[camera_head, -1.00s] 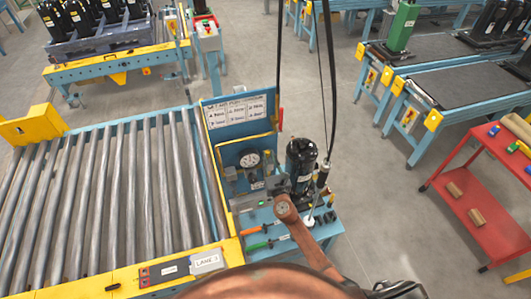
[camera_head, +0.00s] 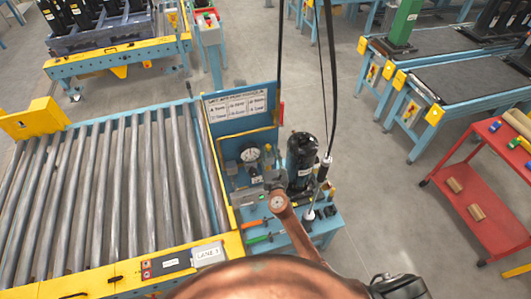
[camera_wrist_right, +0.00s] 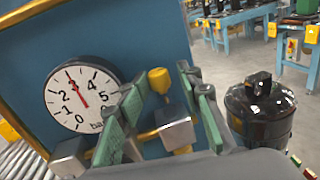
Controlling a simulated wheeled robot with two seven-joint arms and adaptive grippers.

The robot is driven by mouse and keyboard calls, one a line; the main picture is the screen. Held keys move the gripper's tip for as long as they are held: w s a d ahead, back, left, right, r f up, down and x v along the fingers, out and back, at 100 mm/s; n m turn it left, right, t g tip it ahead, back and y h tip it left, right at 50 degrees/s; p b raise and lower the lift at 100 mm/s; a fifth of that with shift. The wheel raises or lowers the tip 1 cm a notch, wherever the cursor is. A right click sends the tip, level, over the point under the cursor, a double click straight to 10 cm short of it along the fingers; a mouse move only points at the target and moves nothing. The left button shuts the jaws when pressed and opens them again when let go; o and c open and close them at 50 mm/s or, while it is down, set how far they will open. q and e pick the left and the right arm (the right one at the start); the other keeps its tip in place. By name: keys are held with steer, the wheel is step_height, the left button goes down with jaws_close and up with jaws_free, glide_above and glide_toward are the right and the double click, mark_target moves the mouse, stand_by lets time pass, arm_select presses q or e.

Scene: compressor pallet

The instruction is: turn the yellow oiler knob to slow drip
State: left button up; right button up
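The yellow oiler knob (camera_wrist_right: 160,80) stands upright in front of the blue panel in the wrist view. My right gripper (camera_wrist_right: 168,102) is open, with one green-padded finger on each side of the knob. A gap shows between the knob and each pad, and I cannot tell how deep it sits between the fingers. In the head view my right gripper (camera_head: 273,180) is over the blue stand, in front of the panel and beside the black compressor (camera_head: 301,160); the knob cannot be made out there. My left gripper is not in view.
A round pressure gauge (camera_wrist_right: 82,97) is close left of the fingers. The black compressor also shows at the right of the wrist view (camera_wrist_right: 262,112). Screwdrivers (camera_head: 252,226) lie on the stand. The roller conveyor (camera_head: 110,190) is left, and a red cart (camera_head: 470,205) far right. Cables hang above.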

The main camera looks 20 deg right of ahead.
steer(key=shift+a, duration=0.2)
steer(key=s, duration=0.8)
steer(key=shift+a, duration=0.35)
steer(key=s+d+f+m+g+b, duration=0.2)
steer(key=f+m+b, duration=0.15)
steer(key=f, duration=0.85)
steer(key=s+d+f+m+g+b, duration=0.2)
steer(key=s+f+m, duration=0.15)
steer(key=f, duration=0.85)
steer(key=s+d+f+m+g+b, duration=0.2)
steer(key=s+f+m, duration=0.15)
steer(key=f, duration=0.55)
steer(key=s+d+f+m+g+b, duration=0.1)
steer(key=s+f+m+g, duration=0.15)
steer(key=s+f, duration=0.45)
steer(key=s+d+f+m+g+b, duration=0.1)
steer(key=s+d+f+m+b, duration=0.15)
steer(key=f, duration=0.75)
steer(key=s+d+f+m+g+b, duration=0.1)
steer(key=s+f+m+g+b, duration=0.1)
steer(key=s+f+m, duration=0.3)
steer(key=s+d+f+m+g+y+b, duration=0.1)
steer(key=s+f+m+g+b, duration=0.2)
steer(key=s+f, duration=1)
steer(key=s+d+f+m+g+y+b, duration=0.1)
steer(key=s+f+m, duration=0.8)
steer(key=s, duration=1.2)
steer(key=shift+d+f+g+b, duration=0.55)
steer(key=shift+g+b, duration=0.1)
steer(key=shift+b, duration=0.6)
